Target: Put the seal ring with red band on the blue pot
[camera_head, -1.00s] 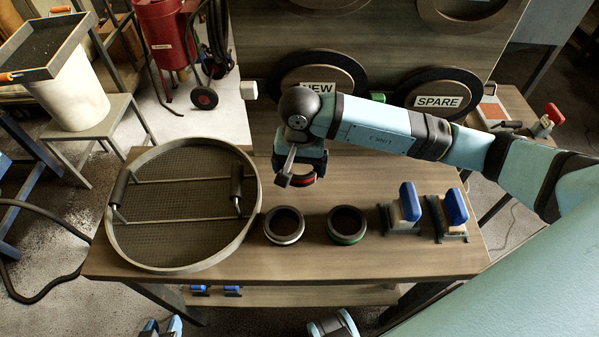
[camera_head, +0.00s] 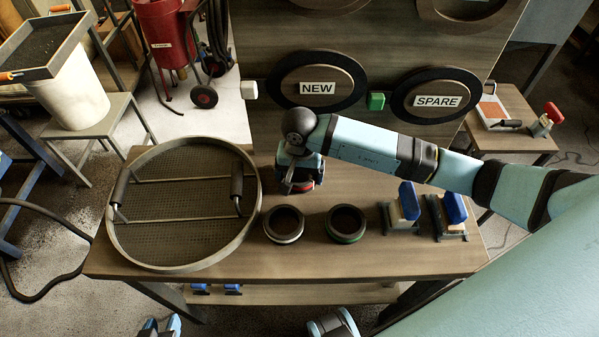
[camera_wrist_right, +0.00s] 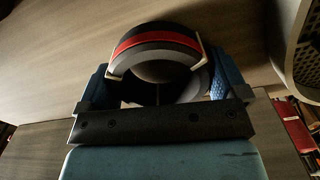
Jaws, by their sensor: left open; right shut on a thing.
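The seal ring with the red band (camera_wrist_right: 155,42) is between the fingers of my right gripper (camera_wrist_right: 160,75) in the right wrist view. In the head view the right gripper (camera_head: 300,172) is shut on this ring (camera_head: 304,187) over the back of the table; the arm partly hides it. I cannot tell its exact height above the table. My left gripper (camera_head: 161,328) is open and empty at the bottom edge, in front of the table. I see no blue pot in these frames.
A board (camera_head: 380,50) with NEW (camera_head: 318,88) and SPARE signs stands behind. A red pot (camera_head: 163,35) is far left.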

